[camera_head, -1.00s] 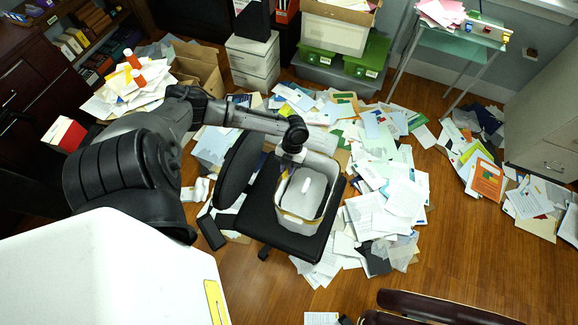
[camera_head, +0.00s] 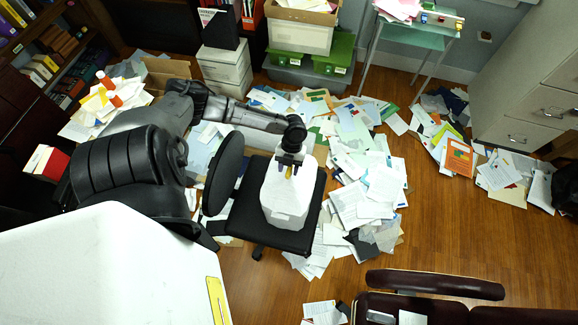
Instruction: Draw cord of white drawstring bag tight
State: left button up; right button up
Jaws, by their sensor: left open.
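The white drawstring bag (camera_head: 286,205) stands upright on the black seat of an office chair (camera_head: 245,215). Its top is narrowed and looks gathered, and its sides look closed. My left gripper (camera_head: 289,172) is directly above the top of the bag, fingers pointing down, and is open. A small yellowish bit shows between the fingers; I cannot tell whether it is the cord. The gripper hides part of the bag's top, and I cannot tell whether it touches the bag. My right gripper is not in view.
Loose papers (camera_head: 375,195) cover the floor around the chair. Green and clear bins (camera_head: 300,38) stand at the back, a filing cabinet (camera_head: 530,85) at the right. A dark brown chair (camera_head: 435,285) is at bottom right. Bare wooden floor (camera_head: 470,235) lies at the right.

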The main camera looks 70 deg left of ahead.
pick_arm(q)
jog(key=shift+r, duration=0.1)
jog(key=v, duration=1.3)
jog(key=shift+a+r, duration=0.2)
jog(key=shift+r, duration=0.05)
jog(key=shift+w, duration=0.1)
